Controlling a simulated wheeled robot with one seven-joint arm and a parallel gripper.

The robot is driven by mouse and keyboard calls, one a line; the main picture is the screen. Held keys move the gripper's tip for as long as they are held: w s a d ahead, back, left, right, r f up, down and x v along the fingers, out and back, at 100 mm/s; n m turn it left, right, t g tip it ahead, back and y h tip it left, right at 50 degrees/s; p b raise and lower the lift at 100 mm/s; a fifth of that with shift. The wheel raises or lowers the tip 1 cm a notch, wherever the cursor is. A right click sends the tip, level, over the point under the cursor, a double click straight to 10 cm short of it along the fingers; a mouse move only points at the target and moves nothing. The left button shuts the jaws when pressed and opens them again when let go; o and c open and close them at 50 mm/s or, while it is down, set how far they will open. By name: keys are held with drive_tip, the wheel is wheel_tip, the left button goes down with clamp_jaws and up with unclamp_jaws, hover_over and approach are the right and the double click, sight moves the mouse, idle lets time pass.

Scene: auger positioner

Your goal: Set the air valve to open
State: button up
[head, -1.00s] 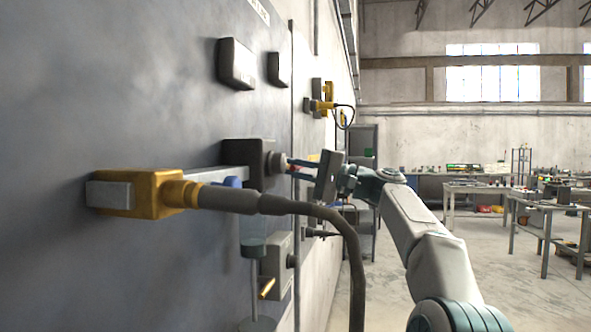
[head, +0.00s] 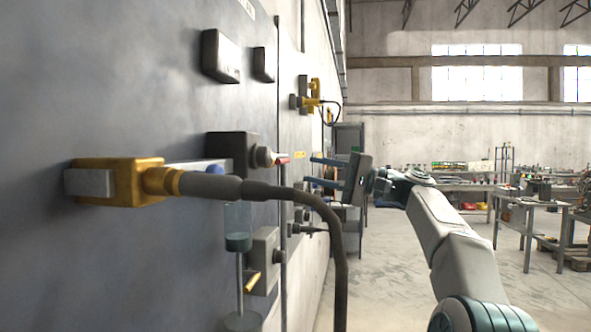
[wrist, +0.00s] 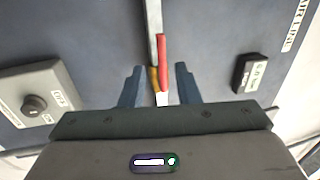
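The air valve is a red lever (wrist: 162,62) on a brass body (wrist: 153,80), set on a thin grey pipe (wrist: 153,20) that runs along the panel. In the wrist view the lever lies roughly in line with the pipe. In the head view a small red part of the lever (head: 283,159) shows beside the pipe (head: 281,90). My gripper (head: 318,171) is open and empty, with its fingers pointing at the panel and a visible gap to the lever. In the wrist view its fingers (wrist: 158,88) appear on either side of the lever's lower part.
A yellow connector (head: 125,182) with a thick dark cable (head: 335,240) juts out in front. A dark box with a round knob (head: 264,157) is left of the pipe. A grey knob box (wrist: 35,95) and a black labelled box (wrist: 250,73) flank the valve.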

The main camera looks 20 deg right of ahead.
drive_tip(key=v, duration=0.4)
drive_tip(key=shift+s+d+f, duration=0.1)
drive_tip(key=shift+s+d, duration=0.05)
drive_tip(key=shift+d, duration=0.05)
idle(0.3)
